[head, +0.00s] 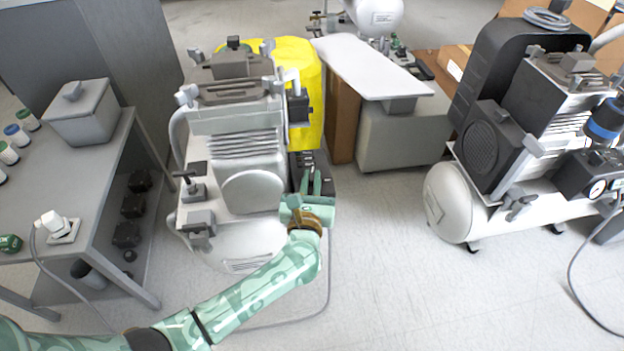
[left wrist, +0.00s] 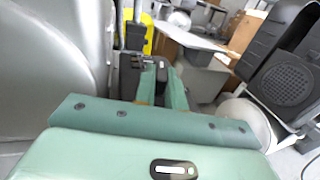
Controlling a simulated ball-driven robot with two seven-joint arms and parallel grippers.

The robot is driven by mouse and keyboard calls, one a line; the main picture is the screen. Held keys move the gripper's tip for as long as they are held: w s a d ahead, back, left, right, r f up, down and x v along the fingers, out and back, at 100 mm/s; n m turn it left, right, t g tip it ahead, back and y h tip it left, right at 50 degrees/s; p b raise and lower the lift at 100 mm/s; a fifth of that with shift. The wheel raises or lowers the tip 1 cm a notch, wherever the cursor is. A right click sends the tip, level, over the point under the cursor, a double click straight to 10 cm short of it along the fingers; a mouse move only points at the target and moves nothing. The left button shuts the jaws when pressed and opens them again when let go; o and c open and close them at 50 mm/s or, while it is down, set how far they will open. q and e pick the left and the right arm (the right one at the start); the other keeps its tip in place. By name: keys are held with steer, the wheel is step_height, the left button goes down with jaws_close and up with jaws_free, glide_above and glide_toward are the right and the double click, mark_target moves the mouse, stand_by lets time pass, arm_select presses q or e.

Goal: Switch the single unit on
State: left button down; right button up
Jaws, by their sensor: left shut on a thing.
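The single compressor unit (head: 236,150) stands left of centre in the head view, with a grey motor block above a pale tank. A dark switch box (head: 310,165) sits on its right side and shows in the left wrist view (left wrist: 130,72) just past the fingertips. My left gripper (head: 318,183) reaches the box from the front. Its green fingers (left wrist: 162,82) are close together, shut on a small part of the switch box. The gripped part is mostly hidden between the fingers, and I cannot tell the switch position. My right gripper is not in view.
A larger compressor (head: 520,150) with a white tank stands at right. A grey table (head: 100,185) with a box and small bottles is at left. A yellow bin (head: 305,85) and a white-topped bench (head: 370,68) stand behind. The floor at front right is mostly clear.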

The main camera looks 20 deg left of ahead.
arm_select(q)
steer(key=shift+a+m+h, duration=0.15)
steer(key=shift+m+h, duration=0.65)
steer(key=shift+h, duration=0.3)
steer(key=shift+f+m+t+h, duration=0.1)
steer(key=shift+m+t+h, duration=0.4)
steer(key=shift+h, duration=0.6)
steer(key=shift+a+m+h+b, duration=0.1)
steer(key=shift+m+h+b, duration=0.35)
steer(key=shift+m+h, duration=0.35)
steer(key=shift+h, duration=0.4)
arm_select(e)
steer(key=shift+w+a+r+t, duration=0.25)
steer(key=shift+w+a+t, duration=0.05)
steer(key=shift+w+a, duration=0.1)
arm_select(q)
steer(key=shift+s, duration=0.1)
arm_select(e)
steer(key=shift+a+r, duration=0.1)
arm_select(q)
steer(key=c, duration=1.5)
jaws_free()
steer(key=shift+o, duration=0.2)
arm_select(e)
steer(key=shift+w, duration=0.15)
